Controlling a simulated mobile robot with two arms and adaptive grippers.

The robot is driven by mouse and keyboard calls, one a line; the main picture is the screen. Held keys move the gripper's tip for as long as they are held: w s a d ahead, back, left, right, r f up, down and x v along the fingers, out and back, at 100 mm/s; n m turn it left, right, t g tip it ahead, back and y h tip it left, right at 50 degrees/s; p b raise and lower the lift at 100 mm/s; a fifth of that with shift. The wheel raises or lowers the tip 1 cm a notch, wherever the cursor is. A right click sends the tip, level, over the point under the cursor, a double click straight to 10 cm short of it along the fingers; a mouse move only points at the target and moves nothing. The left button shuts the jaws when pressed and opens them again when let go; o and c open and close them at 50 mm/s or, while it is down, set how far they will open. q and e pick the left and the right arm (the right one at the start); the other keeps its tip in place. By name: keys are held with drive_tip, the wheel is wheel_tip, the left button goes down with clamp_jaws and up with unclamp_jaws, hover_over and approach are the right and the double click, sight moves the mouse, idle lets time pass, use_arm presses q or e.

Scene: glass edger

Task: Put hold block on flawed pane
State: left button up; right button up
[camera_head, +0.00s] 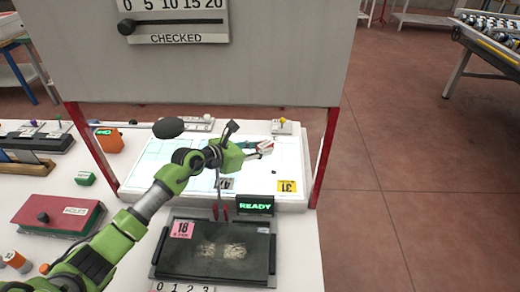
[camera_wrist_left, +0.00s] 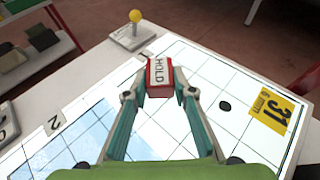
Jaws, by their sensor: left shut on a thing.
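My left gripper (camera_head: 258,150) is shut on the hold block (camera_wrist_left: 159,76), a small red block with a white top reading HOLD. It holds the block over the far part of the lit grid table (camera_wrist_left: 205,65); whether the block touches the surface I cannot tell. A clear pane seems to lie on the grid, with a yellow 31 tag (camera_wrist_left: 270,110) at the right and a dark spot (camera_wrist_left: 224,106) on the glass area. The tag also shows in the head view (camera_head: 288,186). Pane edges are hard to make out. My right gripper is out of view.
A dark tray (camera_head: 174,262) with a pink 18 tag and a green READY display (camera_head: 255,205) stand in front. A red box (camera_head: 50,215) is at left. A grey CHECKED panel (camera_head: 250,70) on red posts hangs over the table. A yellow-knobbed lever (camera_wrist_left: 135,30) stands behind.

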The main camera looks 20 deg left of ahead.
use_arm(q)
drive_tip(key=shift+f, duration=0.1)
drive_tip(key=o, duration=1.1)
drive_tip(key=shift+r, duration=0.2)
drive_tip(key=shift+s+a+f, duration=0.1)
drive_tip(key=shift+s+a, duration=0.05)
drive_tip(key=s+a+b, duration=0.1)
drive_tip(key=s+a, duration=0.1)
drive_tip(key=s, duration=0.1)
drive_tip(key=s+a+b, duration=0.1)
drive_tip(key=s+a, duration=0.1)
drive_tip(key=s, duration=0.1)
drive_tip(key=s+a, duration=0.2)
drive_tip(key=s, duration=0.1)
drive_tip(key=shift+s+a+b, duration=0.15)
drive_tip(key=shift+s+b, duration=0.15)
drive_tip(key=shift+b, duration=0.1)
drive_tip(key=shift+s+a+r, duration=0.25)
drive_tip(key=shift+s+a, duration=0.1)
drive_tip(key=shift+s, duration=0.15)
